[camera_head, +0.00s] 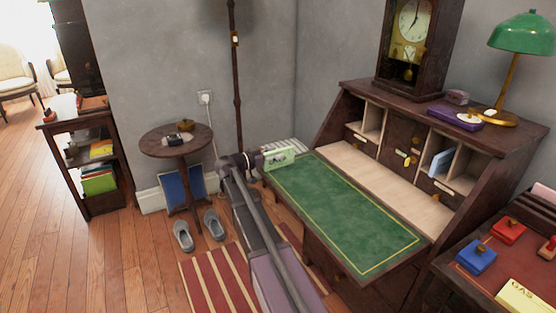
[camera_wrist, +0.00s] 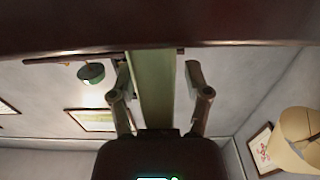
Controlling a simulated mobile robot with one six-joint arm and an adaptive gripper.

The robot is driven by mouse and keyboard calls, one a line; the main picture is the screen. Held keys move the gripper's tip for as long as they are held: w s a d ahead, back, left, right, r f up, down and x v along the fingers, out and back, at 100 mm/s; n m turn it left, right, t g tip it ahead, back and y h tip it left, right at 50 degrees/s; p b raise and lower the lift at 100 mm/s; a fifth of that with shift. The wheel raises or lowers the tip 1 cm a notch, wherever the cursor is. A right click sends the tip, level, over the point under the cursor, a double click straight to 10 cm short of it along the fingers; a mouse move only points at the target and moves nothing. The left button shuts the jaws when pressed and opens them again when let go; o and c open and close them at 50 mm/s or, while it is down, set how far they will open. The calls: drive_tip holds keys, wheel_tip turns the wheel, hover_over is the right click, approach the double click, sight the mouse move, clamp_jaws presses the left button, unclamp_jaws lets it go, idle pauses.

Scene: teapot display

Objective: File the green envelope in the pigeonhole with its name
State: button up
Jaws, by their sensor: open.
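The light green envelope (camera_head: 279,158) stands on edge at the far left corner of the desk's green writing leaf. In the wrist view the green envelope (camera_wrist: 151,88) runs between my two fingers, with a clear gap to the right finger; whether the left finger touches it I cannot tell. My gripper (camera_head: 262,160) is open around it; in the wrist view both fingers (camera_wrist: 160,84) show apart. The desk's pigeonholes include a left one (camera_head: 374,119) and a right one (camera_head: 462,168), with small labels too small to read. A blue envelope (camera_head: 441,161) leans in the right part.
A small middle door (camera_head: 400,134) with a yellow tag sits between pigeonholes. A clock (camera_head: 411,38) and green lamp (camera_head: 521,34) stand on top. A round table (camera_head: 176,145) is left; a red-topped side table (camera_head: 485,262) is right.

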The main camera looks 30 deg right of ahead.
sight(275, 151)
clamp_jaws()
drive_tip(key=shift+r, duration=0.2)
idle(0.4)
wheel_tip(275, 151, up, 3)
drive_tip(key=p, duration=0.3)
drive_tip(key=shift+f, duration=0.15)
drive_tip(key=s+a+r+p, duration=0.1)
drive_tip(key=s+a, duration=0.1)
drive_tip(key=s, duration=0.5)
drive_tip(key=s+a+r+p, duration=0.1)
drive_tip(key=s+a, duration=0.1)
drive_tip(key=s, duration=0.6)
drive_tip(key=shift+s, duration=0.25)
